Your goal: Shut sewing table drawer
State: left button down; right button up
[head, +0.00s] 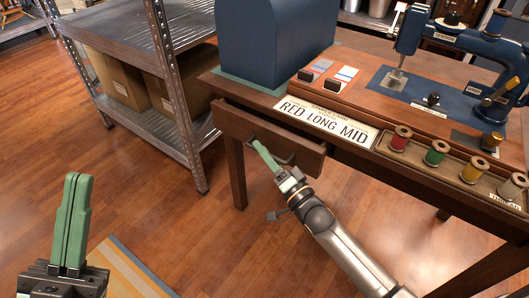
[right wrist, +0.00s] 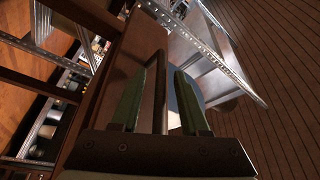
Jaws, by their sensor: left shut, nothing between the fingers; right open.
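The sewing table (head: 205,78) stands at the right in the head view. Its wooden drawer (head: 232,125) sits under the left front of the tabletop, its front standing out a little from the table edge. A dark bar handle (head: 288,159) is on the drawer front. My right gripper (head: 262,150) is at this handle. In the right wrist view the open fingers (right wrist: 160,100) stand on either side of the handle bar (right wrist: 159,95); contact cannot be told. My left gripper (head: 75,190) is shut and empty at the lower left, away from the table.
A metal shelf (head: 110,35) with cardboard boxes (head: 120,82) stands left of the table. On the table are a blue box (head: 270,45), a sewing machine (head: 470,40), a sign (head: 325,120) and several thread spools (head: 436,153). The floor before the drawer is clear.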

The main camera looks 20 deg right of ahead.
grip_shut()
dwell(1.3)
